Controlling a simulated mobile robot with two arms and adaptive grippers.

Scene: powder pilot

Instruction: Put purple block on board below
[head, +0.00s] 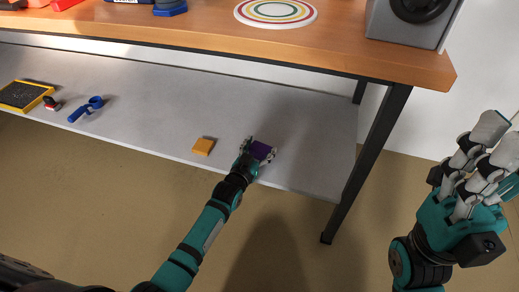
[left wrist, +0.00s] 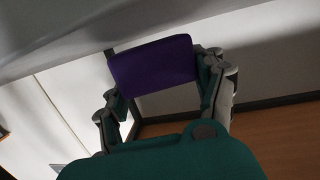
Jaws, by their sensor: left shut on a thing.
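The purple block (head: 262,151) is between the fingers of my left gripper (head: 258,147), which is shut on it. In the left wrist view the purple block (left wrist: 153,65) spans the gap between the fingers (left wrist: 165,88). In the head view the block is over the grey lower board (head: 310,130) of the table, near its front edge. I cannot tell whether it touches the board. My right gripper (head: 498,140) is raised at the right, away from the table; its finger opening is unclear.
An orange block (head: 203,146) lies on the lower board left of my left gripper. Farther left are a blue tool (head: 86,109), a small red and white item (head: 51,104) and a yellow-framed black tray (head: 24,95). The wooden tabletop (head: 210,32) overhangs behind; a black table leg (head: 365,165) stands right.

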